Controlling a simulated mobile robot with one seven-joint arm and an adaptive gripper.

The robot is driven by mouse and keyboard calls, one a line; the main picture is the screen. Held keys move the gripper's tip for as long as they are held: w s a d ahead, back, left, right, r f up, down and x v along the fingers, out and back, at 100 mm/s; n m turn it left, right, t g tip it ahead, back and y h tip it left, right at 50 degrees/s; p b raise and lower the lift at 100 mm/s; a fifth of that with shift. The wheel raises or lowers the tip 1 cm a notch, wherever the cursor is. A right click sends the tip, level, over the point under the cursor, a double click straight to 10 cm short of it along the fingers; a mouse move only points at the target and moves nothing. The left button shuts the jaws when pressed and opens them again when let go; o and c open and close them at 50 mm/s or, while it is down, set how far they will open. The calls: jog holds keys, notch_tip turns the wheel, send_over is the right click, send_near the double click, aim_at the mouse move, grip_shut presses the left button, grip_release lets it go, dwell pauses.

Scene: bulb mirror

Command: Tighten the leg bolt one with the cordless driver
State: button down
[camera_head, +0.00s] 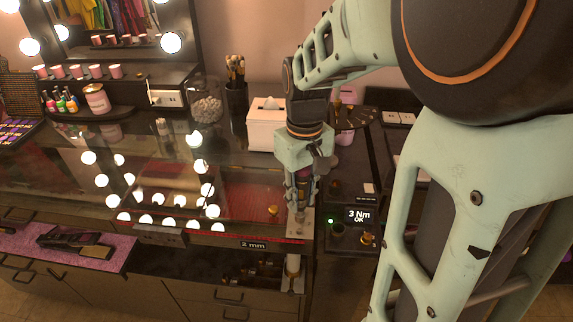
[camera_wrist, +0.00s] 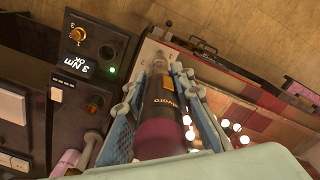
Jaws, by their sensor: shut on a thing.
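The cordless driver (camera_head: 302,192), dark with a purple end, stands nearly upright in my gripper (camera_head: 303,176). Its lower end is over a pale plate (camera_head: 297,228) at the table's front right corner; I cannot tell if its tip touches a bolt. Leg bolt one is not clearly visible; the driver may hide it. A pale leg (camera_head: 293,274) shows below that corner. In the wrist view, the driver (camera_wrist: 163,100) lies between both fingers of my gripper (camera_wrist: 158,88), and its far end reaches the pale plate (camera_wrist: 150,50).
A dark console (camera_head: 345,190) on the right has a display (camera_head: 359,216) reading "3 Nm OK", a lit green lamp (camera_head: 331,221) and a brass piece (camera_head: 367,238). Another brass piece (camera_head: 273,210) stands left of the driver. A tissue box (camera_head: 266,126) stands behind the glass top (camera_head: 235,178).

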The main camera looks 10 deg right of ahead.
jog(key=shift+r+p, duration=0.45)
jog(key=shift+r, duration=0.3)
